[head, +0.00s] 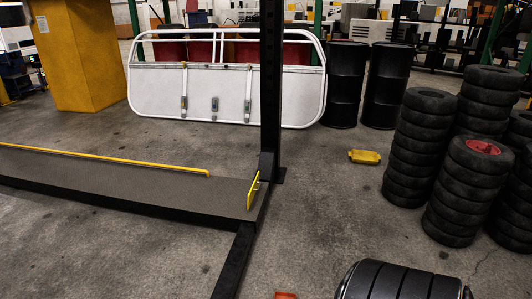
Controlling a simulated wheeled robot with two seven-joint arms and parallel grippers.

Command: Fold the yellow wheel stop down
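The yellow wheel stop (253,191) is a thin yellow plate at the right end of the dark grey runway (130,185). It stands raised, slightly tilted, above the runway surface, close to the foot of the black post (270,85). Neither of my grippers is in view, and nothing touches the wheel stop.
A yellow rail (110,159) runs along the runway's far edge. A black beam (234,262) extends toward me from its right end. Several tyre stacks (411,150) stand right. A yellow object (364,157) lies on open floor. A dark ribbed object (400,283) is at the bottom.

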